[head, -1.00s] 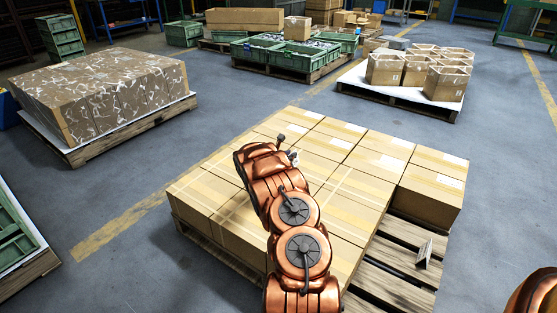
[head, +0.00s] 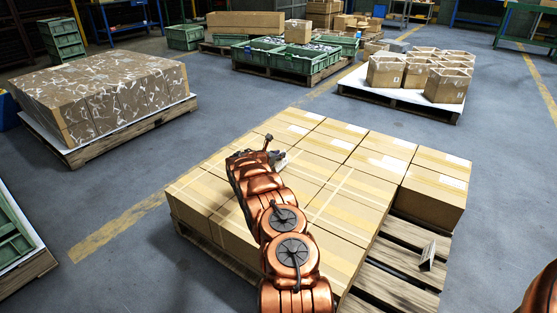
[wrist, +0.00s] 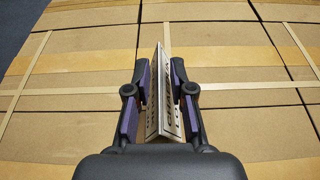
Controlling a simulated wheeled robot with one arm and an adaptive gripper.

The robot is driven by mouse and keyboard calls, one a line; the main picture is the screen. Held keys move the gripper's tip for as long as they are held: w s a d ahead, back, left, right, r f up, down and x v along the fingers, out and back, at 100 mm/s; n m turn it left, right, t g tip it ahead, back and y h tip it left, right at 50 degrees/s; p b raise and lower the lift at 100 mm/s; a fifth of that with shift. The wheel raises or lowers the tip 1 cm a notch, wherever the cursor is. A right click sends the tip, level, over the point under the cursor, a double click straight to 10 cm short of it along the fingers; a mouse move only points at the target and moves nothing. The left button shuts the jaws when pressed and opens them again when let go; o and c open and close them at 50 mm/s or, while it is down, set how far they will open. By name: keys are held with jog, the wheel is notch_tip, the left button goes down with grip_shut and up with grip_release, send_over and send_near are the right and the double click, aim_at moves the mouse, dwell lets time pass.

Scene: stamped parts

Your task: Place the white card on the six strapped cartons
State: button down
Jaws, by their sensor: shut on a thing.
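The white card (wrist: 165,105) is a folded, tent-shaped piece with dark print, seen in the wrist view. My gripper (wrist: 160,85) is shut on it, one finger on each side. In the head view my gripper (head: 272,160) is mostly hidden behind my arm, with a pale bit of the card (head: 281,159) showing beside it. The strapped cartons (head: 335,205) are brown boxes with pale crossing bands on the near part of the pallet load. Straps and carton tops (wrist: 240,115) lie below the card. I cannot tell whether the card touches them.
Unstrapped cartons (head: 390,150) with white labels fill the far part of the load. Another small folded card (head: 428,255) stands on the bare pallet slats (head: 395,290) at right. A wrapped stack (head: 105,90) and a pallet of open boxes (head: 415,75) stand apart across clear floor.

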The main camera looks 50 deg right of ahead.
jog(key=shift+f, duration=0.7)
jog(key=shift+r, duration=0.1)
jog(key=c, duration=1)
grip_release()
jog(key=shift+a+r, duration=0.1)
